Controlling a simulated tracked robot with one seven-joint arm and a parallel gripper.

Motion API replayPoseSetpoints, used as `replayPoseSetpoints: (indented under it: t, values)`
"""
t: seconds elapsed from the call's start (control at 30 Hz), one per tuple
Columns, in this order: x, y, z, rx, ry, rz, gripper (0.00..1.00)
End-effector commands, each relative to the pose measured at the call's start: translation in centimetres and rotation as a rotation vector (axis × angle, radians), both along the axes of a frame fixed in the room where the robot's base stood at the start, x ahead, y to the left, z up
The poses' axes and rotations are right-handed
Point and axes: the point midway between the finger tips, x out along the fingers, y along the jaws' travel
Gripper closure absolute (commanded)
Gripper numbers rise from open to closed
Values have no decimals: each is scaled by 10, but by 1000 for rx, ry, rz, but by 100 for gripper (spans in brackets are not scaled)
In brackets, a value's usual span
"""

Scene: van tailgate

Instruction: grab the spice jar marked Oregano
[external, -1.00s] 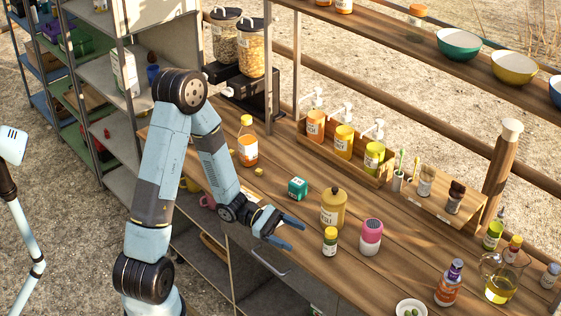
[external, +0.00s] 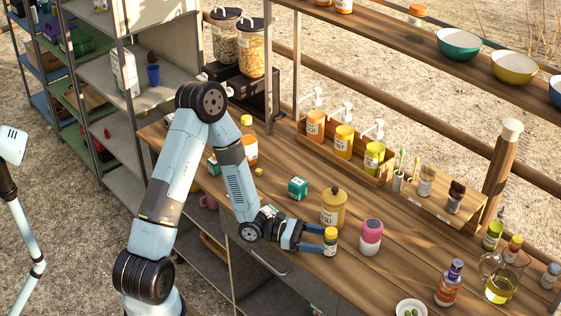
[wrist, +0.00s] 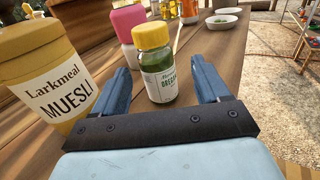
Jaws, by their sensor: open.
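The oregano jar is a small glass jar (external: 330,241) with a yellow lid and green contents, upright on the wooden counter near its front edge. In the wrist view the oregano jar (wrist: 155,66) has a white label reading partly "OREGANO". My gripper (external: 322,240) is open with its blue fingers reaching to the jar. In the wrist view my gripper (wrist: 165,82) has one finger on each side of the jar, with visible gaps. The jar's far side is hidden.
A yellow muesli canister (external: 333,209) stands just behind the jar, close to the left finger in the wrist view. A pink-lidded container (external: 370,237) stands to the right. A teal box (external: 297,188) and a small white bowl (external: 411,308) are also on the counter.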

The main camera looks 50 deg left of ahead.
Motion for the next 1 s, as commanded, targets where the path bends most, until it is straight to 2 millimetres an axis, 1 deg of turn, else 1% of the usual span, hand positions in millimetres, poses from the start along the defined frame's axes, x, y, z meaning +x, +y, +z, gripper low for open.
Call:
replayPoseSetpoints:
  t: [0.27,0.6,0.7,0.87,1.0]
  values:
    - [8,-11,-1,0,0,1,25]
    - [31,-45,-4,1,-1,-1,25]
    - [34,-49,-4,1,-1,0,25]
    - [34,-49,-4,1,-1,0,25]
    - [33,-48,-4,0,0,0,38]
